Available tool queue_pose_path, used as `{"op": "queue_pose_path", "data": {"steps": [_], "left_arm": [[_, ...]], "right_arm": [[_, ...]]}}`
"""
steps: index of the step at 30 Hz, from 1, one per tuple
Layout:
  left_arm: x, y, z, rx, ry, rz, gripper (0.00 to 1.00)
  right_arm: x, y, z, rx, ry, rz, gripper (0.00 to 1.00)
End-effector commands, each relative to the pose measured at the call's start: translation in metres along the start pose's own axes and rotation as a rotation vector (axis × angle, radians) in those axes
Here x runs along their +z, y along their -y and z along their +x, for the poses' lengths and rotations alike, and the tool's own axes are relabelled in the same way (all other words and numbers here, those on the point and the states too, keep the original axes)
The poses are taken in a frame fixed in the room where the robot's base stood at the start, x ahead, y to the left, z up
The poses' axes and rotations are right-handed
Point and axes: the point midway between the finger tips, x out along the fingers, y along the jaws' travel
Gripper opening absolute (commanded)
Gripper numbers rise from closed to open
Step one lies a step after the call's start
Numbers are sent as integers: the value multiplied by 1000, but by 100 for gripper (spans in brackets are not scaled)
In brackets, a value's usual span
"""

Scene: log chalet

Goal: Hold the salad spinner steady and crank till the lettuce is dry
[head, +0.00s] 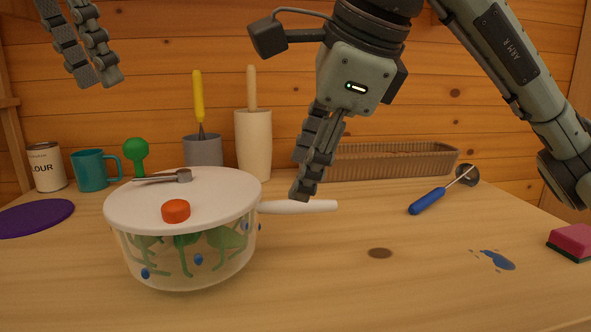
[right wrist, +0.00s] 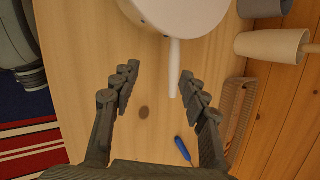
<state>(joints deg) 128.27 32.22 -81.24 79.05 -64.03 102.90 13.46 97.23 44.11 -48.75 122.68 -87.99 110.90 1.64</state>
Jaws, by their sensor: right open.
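The salad spinner (head: 185,265) stands on the table at left, a clear bowl with green lettuce (head: 225,238) and blue drops inside. Its white lid (head: 225,195) bears an orange button (head: 176,211) and a metal crank (head: 160,179) with a green knob (head: 135,150) on the far left side. A white handle (head: 300,207) sticks out to the right. My right gripper (head: 305,190) is open above the handle; in the right wrist view (right wrist: 157,78) the handle (right wrist: 174,75) appears between the fingertips, nearer the right finger. My left gripper (head: 100,80) hangs high at upper left, away from the spinner; its opening is unclear.
Behind stand a flour can (head: 46,167), teal mug (head: 92,170), grey pot (head: 203,150) and cream pot (head: 254,145). A wicker tray (head: 385,162) lies at the back. A blue-handled tool (head: 428,201), blue spill (head: 497,260) and sponge (head: 572,241) lie right. The front right table is mostly clear.

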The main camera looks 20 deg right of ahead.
Motion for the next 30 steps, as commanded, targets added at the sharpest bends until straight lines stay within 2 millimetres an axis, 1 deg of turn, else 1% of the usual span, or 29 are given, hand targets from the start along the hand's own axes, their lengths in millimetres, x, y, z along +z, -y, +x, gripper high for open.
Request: {"op": "queue_pose_path", "data": {"steps": [1, 4, 9, 14, 21, 25, 30], "left_arm": [[0, 0, 0, 0, 0, 0, 34], [0, 0, 0, 0, 0, 0, 34], [0, 0, 0, 0, 0, 0, 34], [0, 0, 0, 0, 0, 0, 34], [0, 0, 0, 0, 0, 0, 34], [0, 0, 0, 0, 0, 0, 34], [0, 0, 0, 0, 0, 0, 34]], "right_arm": [[1, 5, 16, -26, -54, -57, 44], [0, 15, 37, -72, -140, -146, 44], [-3, 22, 55, -104, -206, -212, 44], [-7, 24, 75, -103, -210, -216, 44], [-14, 29, 110, -104, -209, -213, 44], [-17, 31, 122, -106, -209, -213, 44], [-18, 32, 128, -108, -208, -213, 44]]}}
